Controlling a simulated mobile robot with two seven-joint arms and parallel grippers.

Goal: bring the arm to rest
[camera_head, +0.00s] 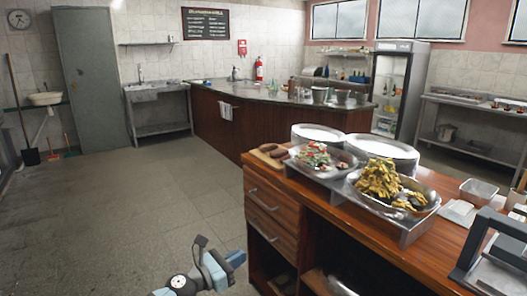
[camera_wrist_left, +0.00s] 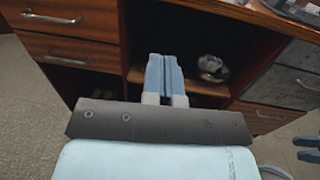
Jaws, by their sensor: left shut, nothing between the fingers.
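My left gripper (camera_head: 238,258) is at the bottom of the head view, in front of the wooden counter (camera_head: 270,182) and over the floor. In the left wrist view its two light blue fingers (camera_wrist_left: 164,76) lie together, shut with nothing between them.
Metal trays of food (camera_head: 388,199) and stacked plates (camera_head: 318,133) stand on the counter, with a grey metal frame (camera_head: 484,250) at its right. A metal pot (camera_wrist_left: 210,67) sits in the bay. Open tiled floor (camera_head: 120,205) lies to the left.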

